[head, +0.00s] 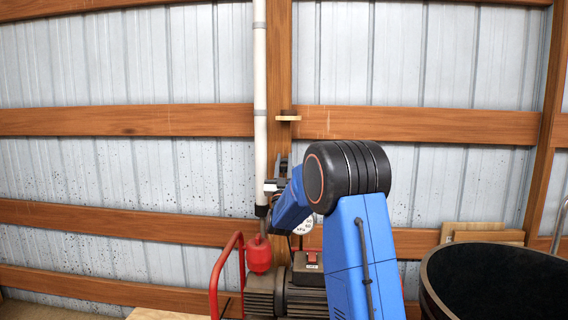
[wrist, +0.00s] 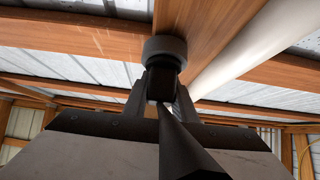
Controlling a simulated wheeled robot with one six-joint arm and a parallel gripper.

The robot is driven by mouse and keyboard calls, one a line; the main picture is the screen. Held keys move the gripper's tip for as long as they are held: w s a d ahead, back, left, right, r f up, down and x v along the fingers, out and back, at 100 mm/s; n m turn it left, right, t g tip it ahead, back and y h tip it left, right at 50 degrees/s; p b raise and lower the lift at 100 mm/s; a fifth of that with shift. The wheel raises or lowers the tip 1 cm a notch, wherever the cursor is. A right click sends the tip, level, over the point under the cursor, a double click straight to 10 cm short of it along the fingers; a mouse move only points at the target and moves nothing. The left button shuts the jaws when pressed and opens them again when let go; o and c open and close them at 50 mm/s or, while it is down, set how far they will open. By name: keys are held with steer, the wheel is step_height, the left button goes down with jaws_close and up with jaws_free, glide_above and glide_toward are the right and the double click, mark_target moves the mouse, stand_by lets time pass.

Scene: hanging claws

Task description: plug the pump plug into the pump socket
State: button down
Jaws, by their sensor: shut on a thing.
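My gripper (wrist: 160,85) points upward and is shut on a dark block, which I take to be the pump plug (wrist: 158,88). A dark strip, perhaps its cable, runs from it toward the camera. A round grey piece (wrist: 165,48) sits at the far end of the block; I cannot tell whether it is part of the plug or a separate thing. In the head view my gripper (head: 282,168) is in front of the wooden post, beside the white pipe, and the plug cannot be made out. I cannot identify the pump socket for sure.
The white pipe (head: 260,90) runs down close left of my gripper. A small wooden ledge (head: 288,118) sticks out of the post above. Below stands a dark pump (head: 262,295) with a red handle frame (head: 214,283). A black tub (head: 500,285) is at lower right.

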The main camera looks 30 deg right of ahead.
steer(key=c, duration=1.4)
jaws_free()
steer(key=v, duration=1.7)
steer(key=s+a+f+n+g+y, duration=0.3)
steer(key=s+a+g+y, duration=0.1)
steer(key=s+a+y, duration=0.25)
steer(key=s+a+f+n+g+y, duration=0.2)
steer(key=s+a+n+g+y, duration=0.15)
steer(key=s+a+y, duration=0.35)
steer(key=s+a+f+g, duration=0.1)
steer(key=s+f+g, duration=0.2)
steer(key=s, duration=0.7)
steer(key=s+a+f+g+y, duration=0.1)
steer(key=s+f+g, duration=0.2)
steer(key=s, duration=0.7)
steer(key=s+a+f+g, duration=0.1)
steer(key=s+f+g, duration=0.3)
steer(key=s, duration=0.7)
steer(key=shift+s+a+f+y, duration=0.1)
steer(key=shift+a+f+y, duration=0.15)
steer(key=shift+f, duration=0.4)
